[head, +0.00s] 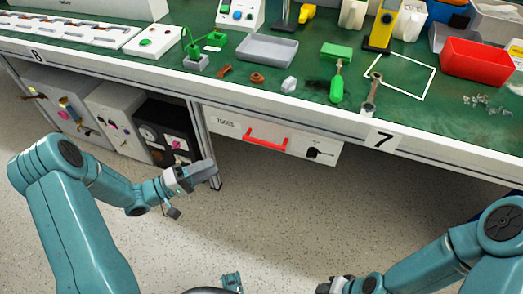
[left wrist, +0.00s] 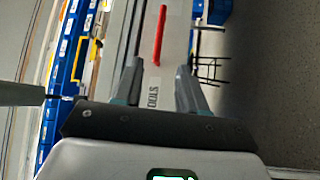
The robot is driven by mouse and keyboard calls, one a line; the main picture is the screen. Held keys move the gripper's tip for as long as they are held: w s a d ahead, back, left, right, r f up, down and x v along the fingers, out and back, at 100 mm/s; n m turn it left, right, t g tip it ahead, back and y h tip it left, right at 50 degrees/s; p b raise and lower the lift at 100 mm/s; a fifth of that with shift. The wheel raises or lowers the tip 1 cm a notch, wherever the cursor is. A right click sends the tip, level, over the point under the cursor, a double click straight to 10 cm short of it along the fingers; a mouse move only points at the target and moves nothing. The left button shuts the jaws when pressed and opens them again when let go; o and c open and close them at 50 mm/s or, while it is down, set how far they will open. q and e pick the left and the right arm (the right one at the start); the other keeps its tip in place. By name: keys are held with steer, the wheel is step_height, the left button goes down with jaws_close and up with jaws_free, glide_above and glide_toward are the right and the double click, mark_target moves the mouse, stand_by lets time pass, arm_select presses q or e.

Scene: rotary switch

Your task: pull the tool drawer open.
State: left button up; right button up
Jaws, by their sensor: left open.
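The tool drawer (head: 232,131) is a white front under the green bench, marked TOOLS, with a red bar handle (head: 265,139) and a black knob (head: 317,152) to its right. The drawer looks closed. My left gripper (head: 190,188) is open and empty, left of and below the drawer, apart from the handle. In the left wrist view the red handle (left wrist: 160,36) lies beyond the open fingers of the left gripper (left wrist: 158,86), roughly in line with the gap between them. My right wrist (head: 335,285) shows at the bottom edge; its jaws are not clear.
A bench leg (head: 203,140) stands left of the drawer. Cabinets (head: 110,115) stand farther left. The floor below the drawer is clear.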

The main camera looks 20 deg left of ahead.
arm_select(q)
steer(key=b+x, duration=0.2)
steer(key=x, duration=1.4)
jaws_close()
